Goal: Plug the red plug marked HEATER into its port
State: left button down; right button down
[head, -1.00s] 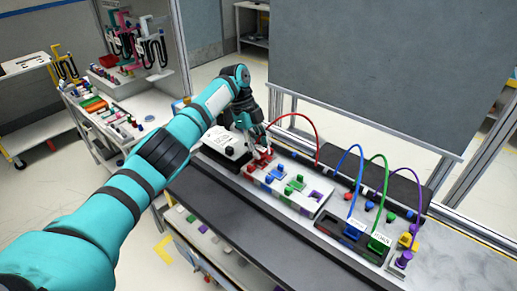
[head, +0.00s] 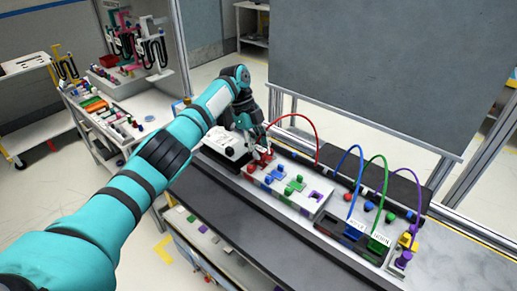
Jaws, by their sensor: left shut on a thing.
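My left gripper (head: 258,146) is shut on the red plug (head: 263,155) at the left end of the white dashboard module. A red cable (head: 308,122) arcs from the plug to the right and down behind the module. The plug is low over the red port area (head: 254,166), and the fingers partly cover it. I cannot tell whether the plug is seated or just above the port. The HEATER marking is not readable here. My right gripper is not in view.
The white module (head: 314,204) also carries blue, green and purple blocks. A blue plug (head: 354,229) and a green plug (head: 379,242), both cabled and labelled, stand in a dark holder on the right. A purple plug (head: 403,258) is beyond them. The dark bench front (head: 225,210) is clear.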

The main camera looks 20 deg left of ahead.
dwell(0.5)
pick_arm(q)
jog(key=shift+f+b, duration=0.7)
jog(key=shift+f, duration=0.55)
jog(key=c, duration=1.1)
grip_release()
jog(key=shift+c, duration=0.2)
jog(key=shift+r, duration=0.1)
jog(key=v, duration=1)
jog(key=shift+r, duration=0.1)
jog(key=shift+v, duration=0.85)
jog(key=shift+s+a, duration=0.1)
